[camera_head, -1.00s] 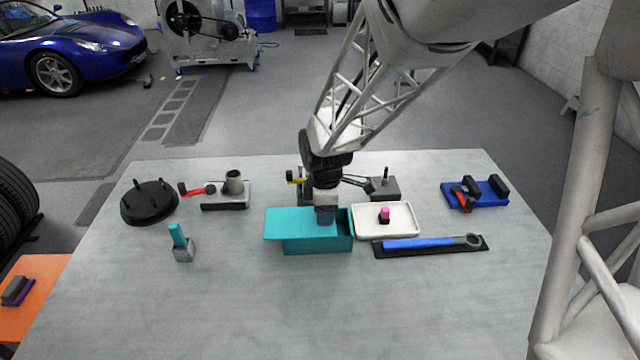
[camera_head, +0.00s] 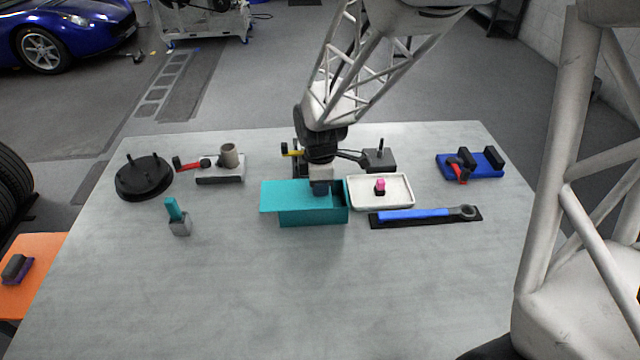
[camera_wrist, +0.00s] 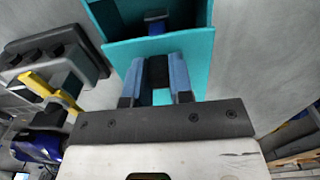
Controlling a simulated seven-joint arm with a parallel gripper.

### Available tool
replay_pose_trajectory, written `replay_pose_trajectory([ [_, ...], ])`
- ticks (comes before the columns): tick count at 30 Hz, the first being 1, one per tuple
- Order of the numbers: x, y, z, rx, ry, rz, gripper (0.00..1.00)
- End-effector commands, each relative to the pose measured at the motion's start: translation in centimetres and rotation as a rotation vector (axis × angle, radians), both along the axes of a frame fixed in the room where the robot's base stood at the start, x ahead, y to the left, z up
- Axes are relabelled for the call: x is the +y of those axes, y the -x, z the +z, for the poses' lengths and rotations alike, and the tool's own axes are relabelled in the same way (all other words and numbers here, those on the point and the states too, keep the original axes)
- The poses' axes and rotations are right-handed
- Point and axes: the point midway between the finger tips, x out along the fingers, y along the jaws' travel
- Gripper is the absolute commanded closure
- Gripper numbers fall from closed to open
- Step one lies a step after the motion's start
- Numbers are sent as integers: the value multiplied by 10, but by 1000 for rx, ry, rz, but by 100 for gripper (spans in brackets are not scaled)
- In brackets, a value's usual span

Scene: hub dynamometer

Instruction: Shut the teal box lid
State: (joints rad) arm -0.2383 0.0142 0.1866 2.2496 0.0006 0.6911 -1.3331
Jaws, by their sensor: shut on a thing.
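The teal box (camera_head: 313,216) stands near the middle of the table. Its flat teal lid (camera_head: 285,196) lies on top, shifted left so that it overhangs the left end, and the right end is uncovered. My gripper (camera_head: 320,187) is over the right part of the lid, pointing down. In the wrist view my gripper (camera_wrist: 157,85) is shut on a dark upright handle (camera_wrist: 159,70) near the lid's edge; the fingers hide much of it. Beyond that edge the box is open, and a small blue and black thing (camera_wrist: 156,22) shows inside.
A white tray (camera_head: 408,203) with a pink and black piece stands right of the box. A stand with a yellow clamp (camera_head: 291,150) is close behind the box. The table in front is clear.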

Motion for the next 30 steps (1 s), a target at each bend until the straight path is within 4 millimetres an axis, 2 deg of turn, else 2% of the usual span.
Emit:
replay_pose_trajectory([
  [5, -7, 0, 0, 0, 0, -2, 100],
  [16, -42, -1, 0, -1, 0, -2, 100],
  [27, -46, -1, 0, -1, 1, -1, 100],
  [28, -46, -1, 0, -1, 1, -1, 76],
  [30, -46, 0, 0, -1, 1, -1, 65],
])
